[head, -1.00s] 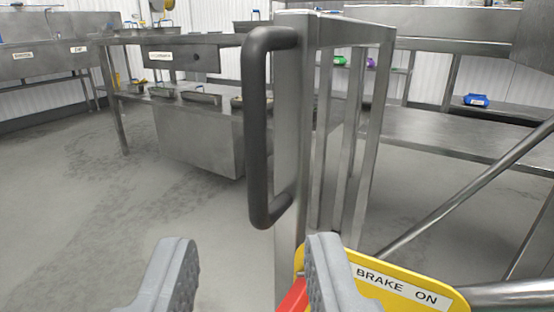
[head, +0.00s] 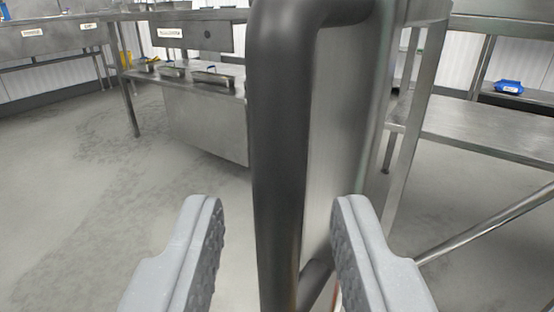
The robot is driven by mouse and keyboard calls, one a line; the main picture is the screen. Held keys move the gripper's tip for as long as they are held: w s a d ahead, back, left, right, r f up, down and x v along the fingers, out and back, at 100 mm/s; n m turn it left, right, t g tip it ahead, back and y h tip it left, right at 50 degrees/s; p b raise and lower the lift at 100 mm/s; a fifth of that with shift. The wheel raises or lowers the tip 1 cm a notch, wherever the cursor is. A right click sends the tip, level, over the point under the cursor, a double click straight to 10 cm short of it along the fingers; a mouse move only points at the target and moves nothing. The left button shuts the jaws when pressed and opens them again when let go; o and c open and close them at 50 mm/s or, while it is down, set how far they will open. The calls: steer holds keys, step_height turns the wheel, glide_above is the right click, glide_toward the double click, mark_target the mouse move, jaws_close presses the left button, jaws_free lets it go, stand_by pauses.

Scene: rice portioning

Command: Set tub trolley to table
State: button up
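The black trolley handle (head: 279,150) stands upright, large and close, in the middle of the head view. It is fixed to the grey steel post of the trolley (head: 345,130) just behind it. My gripper (head: 278,215) is open, with one grey finger on each side of the handle in the picture. A clear gap shows between the left finger and the handle. I cannot tell whether the fingertips reach as far as the handle. The lower end of the handle runs down between the fingers.
A steel table (head: 190,37) with a lower shelf of metal trays (head: 212,79) stands at the back left. A steel bench (head: 480,130) and a blue item (head: 509,86) are at the right. A slanted steel tube (head: 490,222) crosses lower right. Grey floor (head: 70,200) is clear at left.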

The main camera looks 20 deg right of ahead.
steer(key=shift+x, duration=1.15)
